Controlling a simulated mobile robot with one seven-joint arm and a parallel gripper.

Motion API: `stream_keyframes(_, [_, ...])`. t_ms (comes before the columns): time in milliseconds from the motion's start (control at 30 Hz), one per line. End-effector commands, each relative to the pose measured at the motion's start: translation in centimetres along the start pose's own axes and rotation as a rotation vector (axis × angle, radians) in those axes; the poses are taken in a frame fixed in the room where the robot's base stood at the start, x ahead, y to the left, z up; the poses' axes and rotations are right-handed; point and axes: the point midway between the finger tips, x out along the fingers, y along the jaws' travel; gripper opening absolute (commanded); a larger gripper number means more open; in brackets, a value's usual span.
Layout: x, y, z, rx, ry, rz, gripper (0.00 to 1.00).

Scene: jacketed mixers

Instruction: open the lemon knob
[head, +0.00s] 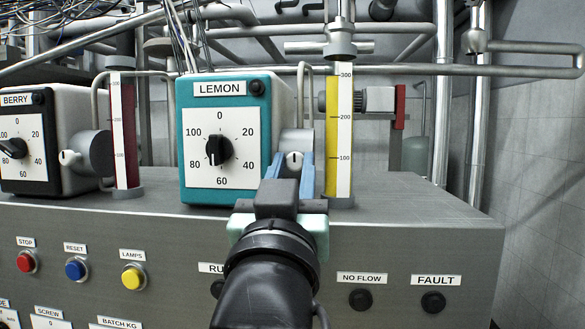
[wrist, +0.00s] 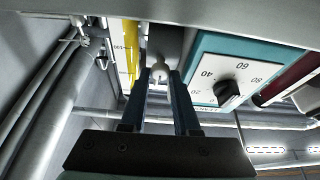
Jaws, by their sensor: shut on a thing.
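The lemon unit is a teal box (head: 187,120) labelled LEMON, with a white dial plate and a black dial pointer (head: 219,150) pointing at about 0. On its right side is a grey valve body (head: 298,138) with a small white knob (head: 294,157). In the wrist view the white knob (wrist: 160,72) sits between the tips of two blue fingers. My gripper (head: 293,165) is shut on this knob from the front. The fingers hide part of the knob. The black pointer (wrist: 227,92) also shows in the wrist view, clear of my fingers.
A yellow-filled level gauge (head: 332,135) stands close right of my fingers. The berry unit (head: 75,125), with a similar white knob, and its dark red gauge (head: 123,130) stand left. Buttons and lamps line the panel (head: 180,258) below. Pipes run behind.

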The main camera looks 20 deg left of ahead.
Motion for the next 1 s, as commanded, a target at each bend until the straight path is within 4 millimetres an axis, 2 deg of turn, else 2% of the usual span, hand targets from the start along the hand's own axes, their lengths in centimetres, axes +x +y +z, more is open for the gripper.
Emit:
stream_keyframes(267, [0.06, 0.35, 0.21, -0.146, -0.005, -0.056, 0.00])
stream_keyframes(1000, [0.14, 0.80, 0.02, -0.789, -0.007, -0.323, 0.00])
